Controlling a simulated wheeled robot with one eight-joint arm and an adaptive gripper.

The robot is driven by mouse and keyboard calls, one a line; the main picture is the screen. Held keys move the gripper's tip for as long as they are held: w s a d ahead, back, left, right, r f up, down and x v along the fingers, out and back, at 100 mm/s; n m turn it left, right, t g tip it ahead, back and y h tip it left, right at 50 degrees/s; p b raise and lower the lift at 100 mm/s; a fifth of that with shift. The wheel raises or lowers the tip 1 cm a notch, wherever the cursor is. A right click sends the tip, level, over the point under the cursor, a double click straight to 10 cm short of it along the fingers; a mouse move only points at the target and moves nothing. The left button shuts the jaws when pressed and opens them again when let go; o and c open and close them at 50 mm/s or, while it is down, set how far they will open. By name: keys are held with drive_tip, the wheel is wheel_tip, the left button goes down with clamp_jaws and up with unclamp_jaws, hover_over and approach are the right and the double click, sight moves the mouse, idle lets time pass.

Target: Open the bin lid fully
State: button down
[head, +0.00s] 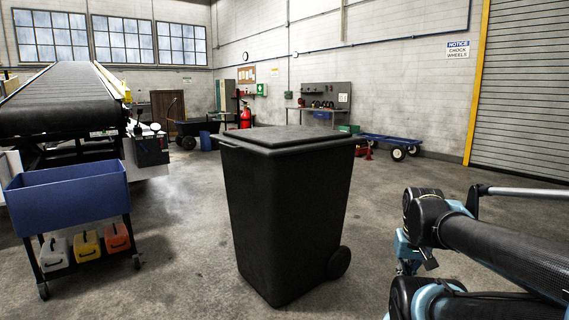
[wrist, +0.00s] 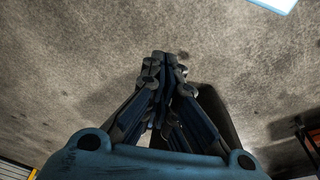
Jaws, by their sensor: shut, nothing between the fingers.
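The black wheeled bin (head: 285,215) stands upright on the concrete floor in the middle of the head view. Its lid (head: 290,138) lies flat and closed on top, with a rim along the front and left edge. In the wrist view, my gripper (wrist: 166,55) shows with its fingertips together and nothing between them, above bare floor. A dark shape behind the fingers (wrist: 215,105) may be the bin or a shadow; I cannot tell which. In the head view my arm is at the lower right, apart from the bin, and my fingertips are not clearly visible there.
A blue cart (head: 68,198) with several small cases on its lower shelf stands left of the bin, before the belt loader (head: 62,100). A blue flat trolley (head: 392,142) and a red fire extinguisher (head: 245,115) are farther back. The floor around the bin is clear.

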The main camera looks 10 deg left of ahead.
drive_tip(key=w+a+r+m+t+y, duration=0.25)
drive_tip(key=w+a+r+m, duration=0.4)
drive_tip(key=w+a, duration=0.35)
drive_tip(key=w+a+r+m+t+y, duration=0.1)
drive_tip(key=w+a+r+m+y, duration=0.2)
drive_tip(key=w+a+r+m, duration=0.65)
drive_tip(key=w+a+r+m+t+y, duration=0.1)
drive_tip(key=w+a+m+t+y, duration=0.2)
drive_tip(key=w+a, duration=0.75)
drive_tip(key=w+a+m, duration=0.2)
drive_tip(key=w+a, duration=0.1)
drive_tip(key=w, duration=0.2)
drive_tip(key=w+a+f+m+y, duration=0.1)
drive_tip(key=w+a+m, duration=0.2)
drive_tip(key=w, duration=0.3)
drive_tip(key=w+a+m+y, duration=0.1)
drive_tip(key=w+a+m, duration=0.1)
drive_tip(key=w+a, duration=0.3)
drive_tip(key=shift+w+a+f+m+t, duration=0.1)
drive_tip(key=shift+w+f+m+t, duration=0.1)
drive_tip(key=shift+w, duration=0.2)
drive_tip(key=shift+w+a+f+m+t, duration=0.1)
drive_tip(key=shift+w+m+t, duration=0.1)
drive_tip(key=shift+w, duration=0.15)
drive_tip(key=shift+w+d+r, duration=0.1)
drive_tip(key=shift+r, duration=2)
